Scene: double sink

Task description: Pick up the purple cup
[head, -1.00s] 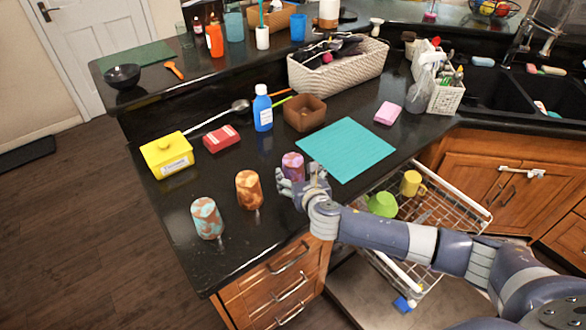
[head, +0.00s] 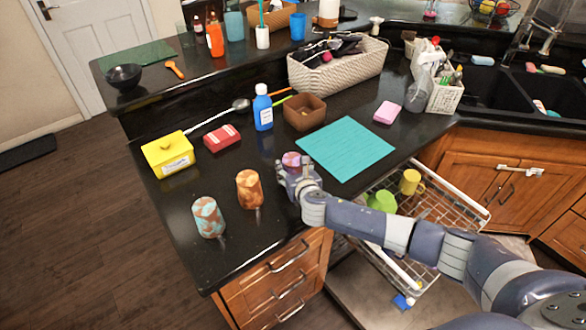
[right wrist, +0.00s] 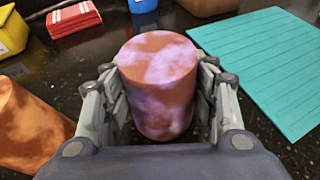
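The purple cup (head: 291,158), mottled purple and orange-brown, stands upright on the black counter near its front edge. In the right wrist view the cup (right wrist: 158,85) is between the two fingers of my right gripper (right wrist: 160,95). One finger is on each side, very close to its wall; firm contact cannot be made out. In the head view my right gripper (head: 298,180) hides the lower part of the cup. My left gripper is not in view.
An orange-brown cup (head: 249,190) and a teal-brown cup (head: 208,217) stand to the left. A teal mat (head: 346,149) lies to the right. A brown bowl (head: 304,113) and blue bottle (head: 263,108) are behind. An open dishwasher rack (head: 450,208) is below the counter.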

